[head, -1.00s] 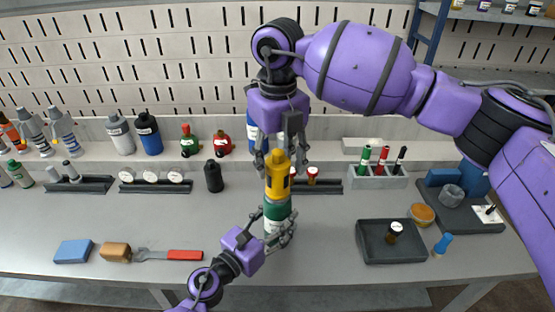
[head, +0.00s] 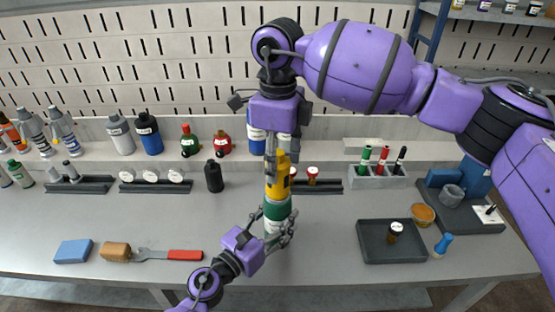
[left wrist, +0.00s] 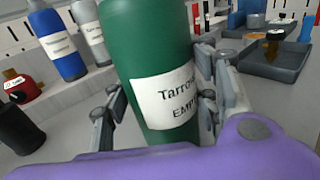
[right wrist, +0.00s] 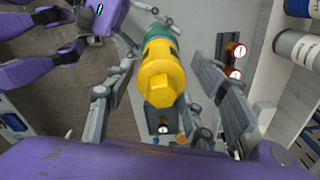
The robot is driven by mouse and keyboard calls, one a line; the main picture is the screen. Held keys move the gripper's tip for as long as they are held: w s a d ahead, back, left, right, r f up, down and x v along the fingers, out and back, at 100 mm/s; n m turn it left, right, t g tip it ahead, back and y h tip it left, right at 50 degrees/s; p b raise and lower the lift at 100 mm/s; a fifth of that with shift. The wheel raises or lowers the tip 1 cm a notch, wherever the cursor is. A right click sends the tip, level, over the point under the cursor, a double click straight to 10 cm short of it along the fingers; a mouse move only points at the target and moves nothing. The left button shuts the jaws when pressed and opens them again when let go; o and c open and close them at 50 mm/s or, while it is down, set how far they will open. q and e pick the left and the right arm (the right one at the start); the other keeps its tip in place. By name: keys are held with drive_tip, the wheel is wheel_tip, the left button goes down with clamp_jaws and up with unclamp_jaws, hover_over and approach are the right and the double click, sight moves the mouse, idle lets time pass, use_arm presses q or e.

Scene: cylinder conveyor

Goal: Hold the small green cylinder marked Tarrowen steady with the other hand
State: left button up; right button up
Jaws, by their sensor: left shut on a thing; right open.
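The small green cylinder (head: 277,210) stands upright in the middle of the head view, with a yellow valve top (head: 277,180) on it. In the left wrist view the green cylinder (left wrist: 150,60) shows a white label reading "Tarro…" and "EMP…", partly cut off by the finger. My left gripper (head: 279,232) is shut on its lower part, from below in the head view. My right gripper (head: 280,150) is above the yellow top with its fingers open. In the right wrist view the yellow top (right wrist: 162,80) lies between the spread fingers, with a gap on both sides.
A dark tray (head: 365,254) with a small brown bottle (head: 395,230) is to the right. Several bottles stand along the back ledge. A black bottle (head: 213,176) stands left of the cylinder.

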idle(0.3)
drive_tip(key=n, duration=0.5)
drive_tip(key=shift+n, duration=0.6)
drive_tip(key=n, duration=0.6)
drive_tip(key=shift+n, duration=0.6)
drive_tip(key=n, duration=0.4)
drive_tip(key=shift+n, duration=0.4)
